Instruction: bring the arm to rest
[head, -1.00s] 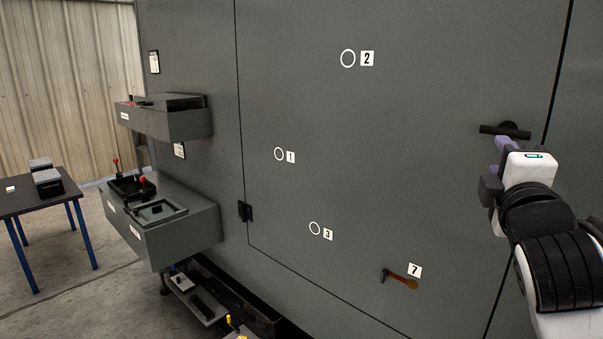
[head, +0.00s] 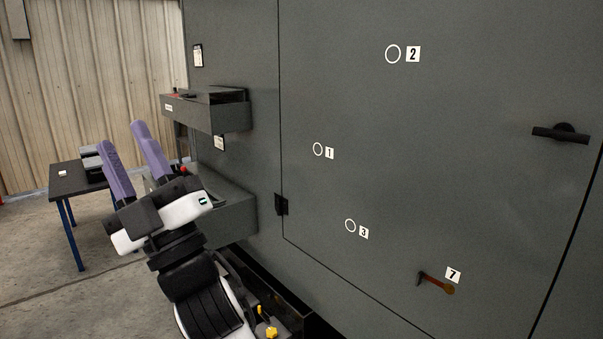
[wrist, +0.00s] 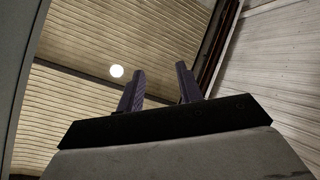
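My gripper (head: 132,157) is at the left of the head view, raised in the air with its two purple fingers pointing up. The fingers stand apart with nothing between them, so it is open and empty. In the wrist view my gripper (wrist: 158,88) also shows its fingers apart, against the ceiling and wall panels. The gripper and my forearm hide part of the lower grey box on the enclosure and part of the table behind.
The grey enclosure door (head: 440,140) fills the right, with a black handle (head: 562,133) and an orange-ended lever (head: 437,283) beside label 7. An upper grey box (head: 207,112) juts out near my gripper. A dark table (head: 72,182) stands at far left.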

